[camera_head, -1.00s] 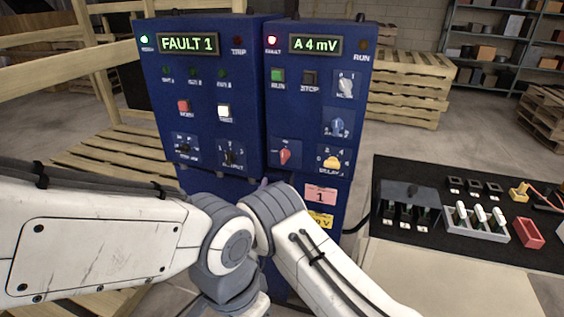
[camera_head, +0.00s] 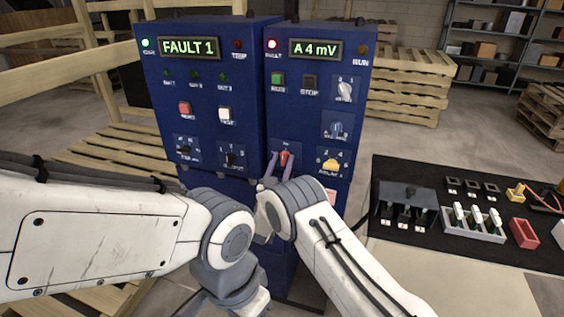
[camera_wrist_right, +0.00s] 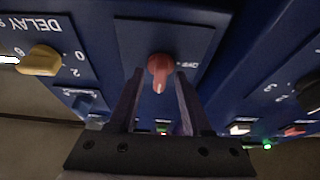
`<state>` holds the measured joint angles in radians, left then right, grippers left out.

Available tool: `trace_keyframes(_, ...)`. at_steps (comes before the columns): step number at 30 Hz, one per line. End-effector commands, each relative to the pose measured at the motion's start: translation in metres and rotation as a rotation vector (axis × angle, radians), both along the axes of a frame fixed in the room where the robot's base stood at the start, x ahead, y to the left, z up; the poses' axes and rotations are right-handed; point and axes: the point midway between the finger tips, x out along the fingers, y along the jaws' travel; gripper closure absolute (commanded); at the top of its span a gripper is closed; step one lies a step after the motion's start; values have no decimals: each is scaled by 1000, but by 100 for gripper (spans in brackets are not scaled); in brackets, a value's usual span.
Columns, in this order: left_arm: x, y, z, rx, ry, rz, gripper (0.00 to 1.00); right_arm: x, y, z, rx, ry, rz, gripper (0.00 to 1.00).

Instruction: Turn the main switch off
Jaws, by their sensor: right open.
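The red rotary knob (camera_head: 284,158), which looks like the main switch, sits low on the front of the right blue cabinet (camera_head: 318,72). It also shows in the right wrist view (camera_wrist_right: 160,68), on a dark blue plate. My right gripper (camera_head: 285,161) is open, with one finger on each side of the knob. In the right wrist view its fingertips (camera_wrist_right: 158,75) flank the knob with gaps, and I see no clear contact. My left gripper is not in view.
A yellow delay knob (camera_head: 330,166) and a blue knob (camera_head: 337,129) are right of the red knob. The left cabinet (camera_head: 200,80) reads FAULT 1; the right one reads A 4 mV. A black mat (camera_head: 400,172) with parts lies at right.

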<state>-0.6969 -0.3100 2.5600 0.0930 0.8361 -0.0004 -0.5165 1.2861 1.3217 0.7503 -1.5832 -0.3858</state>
Motion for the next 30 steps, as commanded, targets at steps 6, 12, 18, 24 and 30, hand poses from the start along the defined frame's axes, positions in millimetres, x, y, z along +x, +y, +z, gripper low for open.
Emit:
trace_keyframes(6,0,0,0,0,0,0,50,0,0,0,0,0,0,100)
trace_keyframes(12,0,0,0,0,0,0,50,0,0,0,-10,3,-1,100)
trace_keyframes(18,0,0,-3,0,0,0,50,0,-1,0,-73,24,0,100)
trace_keyframes(24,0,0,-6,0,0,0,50,0,-2,0,-207,68,-2,100)
trace_keyframes(30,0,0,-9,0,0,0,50,0,-2,0,-382,126,-2,100)
